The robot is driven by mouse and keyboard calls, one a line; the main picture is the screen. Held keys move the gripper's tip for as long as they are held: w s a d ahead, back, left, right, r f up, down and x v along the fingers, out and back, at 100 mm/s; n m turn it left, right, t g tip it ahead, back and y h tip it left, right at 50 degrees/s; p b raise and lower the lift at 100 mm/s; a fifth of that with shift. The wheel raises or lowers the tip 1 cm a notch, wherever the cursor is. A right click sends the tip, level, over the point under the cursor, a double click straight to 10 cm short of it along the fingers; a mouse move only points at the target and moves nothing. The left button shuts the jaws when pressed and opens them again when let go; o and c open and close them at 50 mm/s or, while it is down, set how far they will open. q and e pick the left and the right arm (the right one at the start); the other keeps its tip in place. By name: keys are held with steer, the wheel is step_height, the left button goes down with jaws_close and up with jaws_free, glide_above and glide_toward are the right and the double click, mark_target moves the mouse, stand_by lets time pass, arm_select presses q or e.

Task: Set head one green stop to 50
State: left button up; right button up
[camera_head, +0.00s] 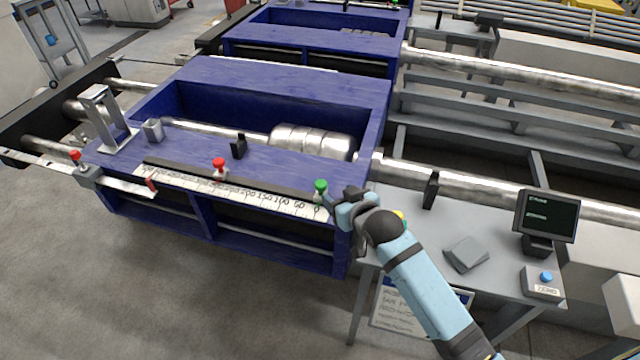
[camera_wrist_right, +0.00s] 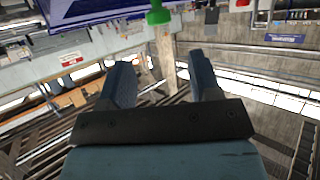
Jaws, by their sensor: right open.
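The green stop (camera_head: 320,187) of the near blue head sits at the right end of its scale (camera_head: 235,190), by the 0 mark and right of the 50. Its green knob also shows at the top of the right wrist view (camera_wrist_right: 156,16). My right gripper (camera_head: 334,202) is just to the right of the green stop. In the wrist view its two fingers (camera_wrist_right: 160,68) are apart with nothing held between them, and the knob is beyond the tips. My left gripper is not in view.
A red stop (camera_head: 219,165) stands farther left on the same scale. A black upright piece (camera_head: 238,147) is behind the scale. A grey side table right of the head carries a monitor (camera_head: 546,215), a blue-button box (camera_head: 543,281) and a grey pad (camera_head: 466,254). A second blue head (camera_head: 310,38) lies behind.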

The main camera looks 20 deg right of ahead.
mark_target(321, 184)
steer(key=x, duration=1)
steer(key=shift+w+f, duration=0.2)
steer(key=shift+w, duration=0.05)
jaws_close()
steer(key=w+a, duration=0.2)
steer(key=a, duration=0.2)
steer(key=shift+w+a, duration=0.15)
steer(key=shift+w, duration=0.25)
jaws_free()
steer(key=shift+s, duration=0.1)
